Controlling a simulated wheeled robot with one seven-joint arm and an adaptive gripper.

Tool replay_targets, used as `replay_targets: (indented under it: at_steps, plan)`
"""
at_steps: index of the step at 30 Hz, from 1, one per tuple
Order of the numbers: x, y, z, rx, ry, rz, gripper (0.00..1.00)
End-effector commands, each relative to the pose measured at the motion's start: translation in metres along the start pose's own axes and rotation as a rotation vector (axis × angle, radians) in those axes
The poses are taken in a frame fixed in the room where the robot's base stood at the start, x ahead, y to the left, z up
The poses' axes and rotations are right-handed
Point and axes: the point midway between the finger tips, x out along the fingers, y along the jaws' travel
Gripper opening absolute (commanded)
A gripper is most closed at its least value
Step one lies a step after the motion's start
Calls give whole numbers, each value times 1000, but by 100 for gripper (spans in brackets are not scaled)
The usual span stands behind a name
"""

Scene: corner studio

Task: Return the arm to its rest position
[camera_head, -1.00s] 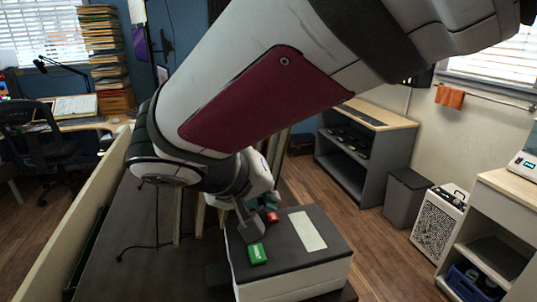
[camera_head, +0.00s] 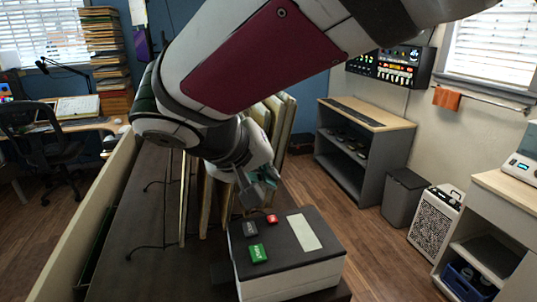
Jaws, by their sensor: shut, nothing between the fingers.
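My arm reaches across the upper part of the head view from the upper right. My gripper (camera_head: 258,184) hangs at its end, above the back left of a white box with a dark top (camera_head: 322,262). It is shut and empty, apart from the box's top. Part of it is hidden behind my wrist.
The box stands on a dark table (camera_head: 165,262). Several upright panels (camera_head: 282,122) stand behind the gripper. A light partition (camera_head: 80,222) runs along the table's left. A grey shelf (camera_head: 362,145), a bin (camera_head: 404,198) and a white patterned unit (camera_head: 435,215) stand right, beyond open floor.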

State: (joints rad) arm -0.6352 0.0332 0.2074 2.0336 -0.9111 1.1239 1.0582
Motion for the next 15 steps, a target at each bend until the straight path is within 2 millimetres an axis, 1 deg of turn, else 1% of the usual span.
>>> replay_targets:
  at_steps: [2, 11, 13, 15]
  plan:
    - [-3, 2, -2, 1, -1, 0, 0]
    - [-2, 2, -2, 1, -2, 0, 0]
    - [-1, 7, 1, 5, -10, 0, 0]
    - [0, 18, 6, 10, -29, -3, 0]
